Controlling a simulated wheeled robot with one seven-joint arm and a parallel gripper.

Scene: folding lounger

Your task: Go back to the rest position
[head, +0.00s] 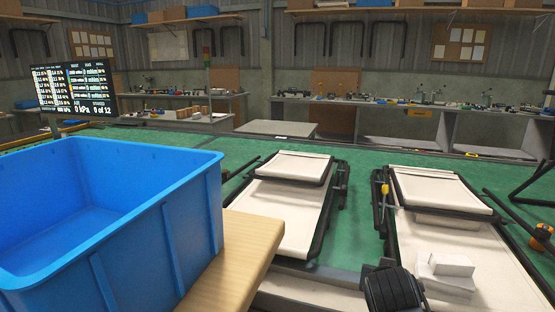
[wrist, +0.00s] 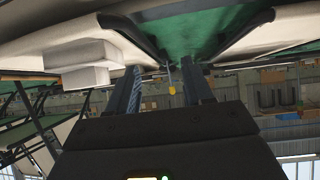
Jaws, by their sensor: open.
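My gripper (wrist: 164,78) shows in the wrist view with its two dark fingers apart and a clear gap between them. Nothing is held in the gap. Beyond it hangs a small yellow-tipped item (wrist: 172,88), apparently the yellow item (head: 385,189) by the right lounger's frame in the head view. The left lounger (head: 285,215) and right lounger (head: 415,235) have cream panels and black frames. White boxes (head: 450,266) lie on the right lounger; they also show in the wrist view (wrist: 90,55), upside down. The fingers appear clear of both loungers.
A blue open bin (head: 190,235) stands on a wooden top (head: 248,245) at the left front and looks empty. Black bars and an orange part (head: 543,233) are at the right. Workbenches (head: 400,115) line the back.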

